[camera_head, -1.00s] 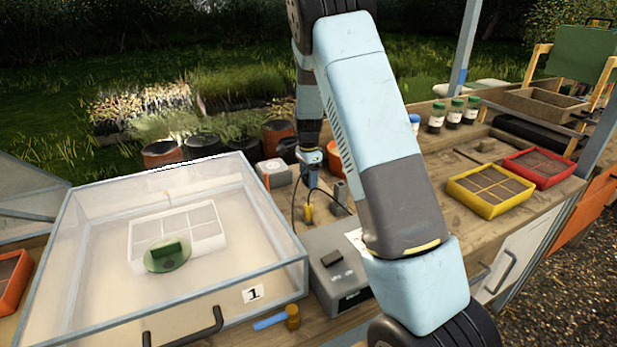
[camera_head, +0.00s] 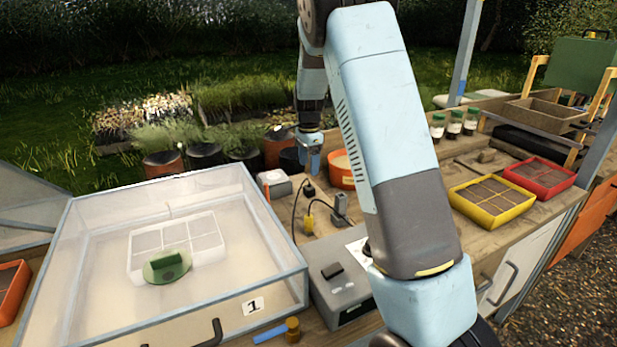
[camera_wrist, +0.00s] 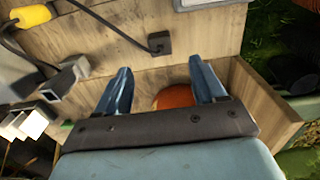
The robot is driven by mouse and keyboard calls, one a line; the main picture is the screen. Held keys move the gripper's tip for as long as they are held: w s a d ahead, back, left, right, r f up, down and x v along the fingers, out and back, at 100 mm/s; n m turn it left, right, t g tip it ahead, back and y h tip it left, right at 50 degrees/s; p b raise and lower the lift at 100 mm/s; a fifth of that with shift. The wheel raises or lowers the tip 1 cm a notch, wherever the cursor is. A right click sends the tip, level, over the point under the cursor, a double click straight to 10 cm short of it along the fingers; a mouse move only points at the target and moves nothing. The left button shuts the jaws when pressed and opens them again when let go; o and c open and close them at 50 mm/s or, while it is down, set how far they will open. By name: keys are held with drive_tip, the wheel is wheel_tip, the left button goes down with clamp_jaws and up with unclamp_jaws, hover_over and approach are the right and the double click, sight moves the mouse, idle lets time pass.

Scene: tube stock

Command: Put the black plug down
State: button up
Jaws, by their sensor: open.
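The black plug (camera_head: 309,189) stands on the wooden bench top, with its black cable running toward the front. It also shows in the wrist view (camera_wrist: 159,42), beyond my fingertips and apart from them. My gripper (camera_head: 312,168) is above and slightly behind the plug in the head view. In the wrist view my gripper (camera_wrist: 162,75) has its two blue fingers spread with nothing between them.
A yellow plug (camera_head: 308,222) and a grey socket block (camera_head: 341,203) lie in front. A grey box (camera_head: 340,285) stands nearer. An orange pot (camera_head: 342,172) is just right of my gripper. A clear-lidded case (camera_head: 285,245) fills the left.

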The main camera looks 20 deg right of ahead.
drive_tip(key=s+r+n+t+y, duration=0.1)
drive_tip(key=s+r+n+t, duration=0.2)
drive_tip(key=s+r+n, duration=1.1)
drive_tip(key=s+r+n+t, duration=0.1)
drive_tip(key=s+r, duration=0.1)
drive_tip(key=s, duration=1.1)
drive_tip(key=s+r+t+h, duration=0.1)
drive_tip(key=s+r, duration=0.2)
drive_tip(key=s, duration=1.1)
drive_tip(key=shift+r+n+t, duration=0.25)
drive_tip(key=shift+n+t, duration=0.05)
drive_tip(key=shift+n, duration=0.1)
drive_tip(key=shift+c, duration=0.5)
